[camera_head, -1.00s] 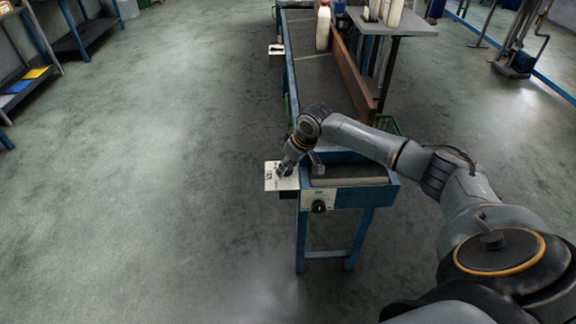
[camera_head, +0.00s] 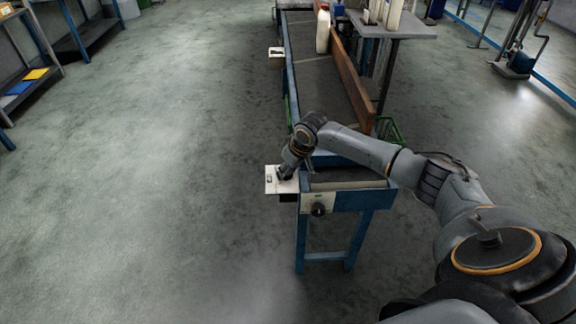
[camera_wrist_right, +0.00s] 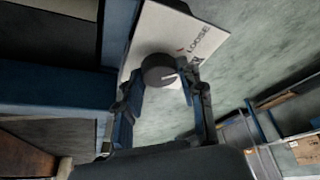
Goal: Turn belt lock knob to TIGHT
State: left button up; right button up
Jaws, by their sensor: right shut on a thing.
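The belt lock knob (camera_wrist_right: 160,70) is a round black knob with a white pointer mark. It sits on a white plate (camera_wrist_right: 150,38) marked LOOSE; the rest of the lettering is partly hidden. The plate also shows in the head view (camera_head: 272,181), at the left side of the conveyor's near end. My right gripper (camera_head: 285,174) is at this plate and covers most of the knob there. In the right wrist view my right gripper (camera_wrist_right: 166,84) is shut on the knob, with one finger on each side. My left gripper is not in view.
The blue-framed conveyor (camera_head: 345,200) runs away from me. Another black knob (camera_head: 318,209) is on its near face. A white bottle (camera_head: 323,30) stands on the far belt. A grey side table (camera_head: 405,28) stands at the right.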

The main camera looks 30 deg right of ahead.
jog(key=m+p, duration=0.2)
jog(key=m+h+p, duration=0.1)
jog(key=m+p, duration=0.1)
jog(key=p, duration=0.1)
jog(key=m+h+p, duration=0.1)
jog(key=m+p, duration=0.1)
jog(key=p, duration=0.1)
jog(key=shift+a+r+g, duration=0.25)
jog(key=shift+a+g, duration=0.05)
jog(key=shift+f+m+h+p, duration=0.1)
jog(key=shift+m+h+p, duration=0.4)
jog(key=shift+m+p, duration=0.45)
jog(key=shift+m+g+p, duration=0.3)
jog(key=shift+m+p, duration=0.05)
jog(key=shift+m, duration=0.6)
jog(key=m, duration=0.1)
jog(key=m+h, duration=0.1)
jog(key=shift+w+a+f+m+g, duration=0.1)
jog(key=shift+w+f+m+g, duration=0.05)
jog(key=shift+m+g, duration=0.2)
jog(key=shift+m+g+h, duration=0.3)
jog(key=shift+m+g, duration=0.15)
jog(key=shift+m, duration=0.7)
jog(key=shift+w+m+g+b, duration=0.1)
jog(key=shift+m+g+b, duration=0.3)
jog(key=shift+m, duration=0.6)
jog(key=o, duration=0.9)
